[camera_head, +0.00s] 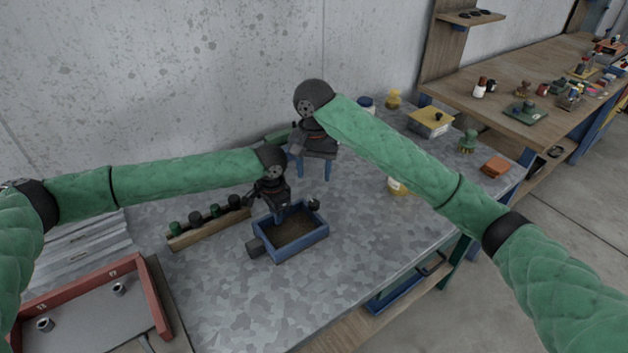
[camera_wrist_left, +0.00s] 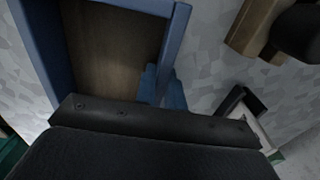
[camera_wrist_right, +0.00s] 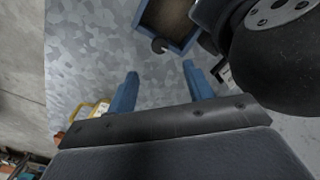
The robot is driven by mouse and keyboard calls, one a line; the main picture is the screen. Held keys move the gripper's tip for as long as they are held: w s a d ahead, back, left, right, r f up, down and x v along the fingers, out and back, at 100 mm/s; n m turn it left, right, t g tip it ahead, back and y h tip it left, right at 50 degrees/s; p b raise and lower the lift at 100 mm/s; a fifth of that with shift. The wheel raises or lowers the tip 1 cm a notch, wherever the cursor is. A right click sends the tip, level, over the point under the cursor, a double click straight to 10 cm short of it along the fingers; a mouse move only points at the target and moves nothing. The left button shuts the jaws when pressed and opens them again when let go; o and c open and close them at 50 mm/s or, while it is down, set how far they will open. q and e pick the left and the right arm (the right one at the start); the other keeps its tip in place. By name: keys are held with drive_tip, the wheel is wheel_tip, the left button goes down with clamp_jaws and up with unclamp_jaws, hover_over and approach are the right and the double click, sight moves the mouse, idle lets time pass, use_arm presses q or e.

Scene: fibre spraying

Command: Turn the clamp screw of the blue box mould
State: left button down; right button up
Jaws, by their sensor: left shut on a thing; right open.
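The blue box mould (camera_head: 318,235) sits on the grey metal table, with brown fill inside. It also shows in the left wrist view (camera_wrist_left: 31,38) and the right wrist view (camera_wrist_right: 143,13). A dark round knob, seemingly the clamp screw (camera_head: 315,203), is at its right end; the right wrist view shows it too (camera_wrist_right: 160,45). A dark block (camera_head: 255,248) projects from the left end. My left gripper (camera_head: 282,213) is shut on the mould's far wall; its fingers (camera_wrist_left: 164,88) straddle the wall. My right gripper (camera_head: 314,168) is open and empty, above and behind the knob, apart from it.
A wooden rack (camera_head: 208,229) with several dark and green pieces stands left of the mould. A red-framed tray (camera_head: 100,318) lies at the front left. Table front of the mould is clear.

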drive_tip(key=shift+r, duration=0.8)
use_arm(q)
drive_tip(key=c, duration=1.4)
unclamp_jaws()
wheel_tip(320, 180, up, 12)
wheel_tip(320, 180, up, 7)
drive_tip(key=p, duration=0.7)
use_arm(e)
wheel_tip(320, 180, up, 7)
